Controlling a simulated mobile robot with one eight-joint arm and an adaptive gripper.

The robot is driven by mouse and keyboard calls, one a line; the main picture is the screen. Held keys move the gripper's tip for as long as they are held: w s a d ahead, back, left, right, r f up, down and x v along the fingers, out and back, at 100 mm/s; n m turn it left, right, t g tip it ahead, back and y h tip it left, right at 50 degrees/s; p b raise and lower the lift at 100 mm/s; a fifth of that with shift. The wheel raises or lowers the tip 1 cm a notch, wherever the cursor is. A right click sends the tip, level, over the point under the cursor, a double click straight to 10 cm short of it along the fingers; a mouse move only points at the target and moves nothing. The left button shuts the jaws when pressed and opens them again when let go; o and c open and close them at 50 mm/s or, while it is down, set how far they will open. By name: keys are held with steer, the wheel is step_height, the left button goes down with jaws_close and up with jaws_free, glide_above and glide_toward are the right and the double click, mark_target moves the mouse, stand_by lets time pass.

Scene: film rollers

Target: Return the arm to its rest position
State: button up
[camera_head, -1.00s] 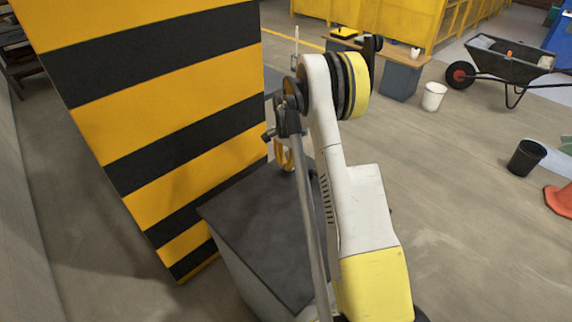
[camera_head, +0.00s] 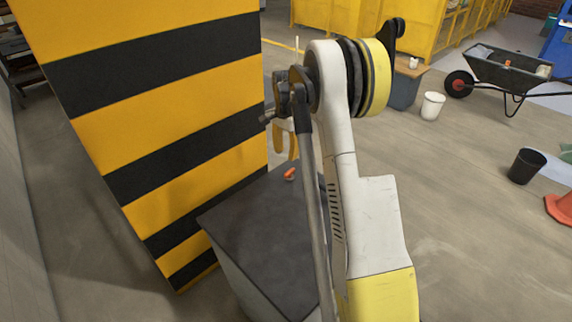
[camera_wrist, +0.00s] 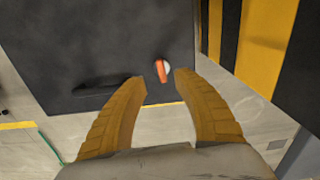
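My gripper (camera_head: 286,155) is open, its two yellow fingers pointing down over the dark top of a grey cabinet (camera_head: 255,235). A small orange-red piece (camera_head: 290,174) lies on that top near the far edge, below my fingers and apart from them. In the wrist view, my gripper (camera_wrist: 161,80) shows its fingers spread. The orange-red piece (camera_wrist: 161,70), with a pale part beside it, appears beyond the gap between the tips. My white and yellow arm is bent, with its elbow raised, and hides the right part of the cabinet top.
A tall yellow-and-black striped panel (camera_head: 165,115) stands close on the left of the cabinet. Open floor lies to the right, with a white bucket (camera_head: 432,105), a black bin (camera_head: 526,167), an orange cone (camera_head: 562,207) and a wheelbarrow (camera_head: 505,68) farther off.

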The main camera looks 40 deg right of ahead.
steer(key=shift+r, duration=0.95)
steer(key=s+a+r+n+t, duration=0.2)
steer(key=s+a+r+n, duration=0.25)
steer(key=a+r, duration=0.3)
steer(key=s+a+r+n+t, duration=0.1)
steer(key=s+a+r+n, duration=0.2)
steer(key=s+a+r, duration=0.35)
steer(key=s+a+n+t, duration=0.4)
steer(key=s+a+n, duration=0.4)
steer(key=s+a, duration=0.6)
steer(key=shift+s+a+f, duration=0.3)
steer(key=shift+s+f, duration=0.05)
steer(key=shift+s, duration=0.45)
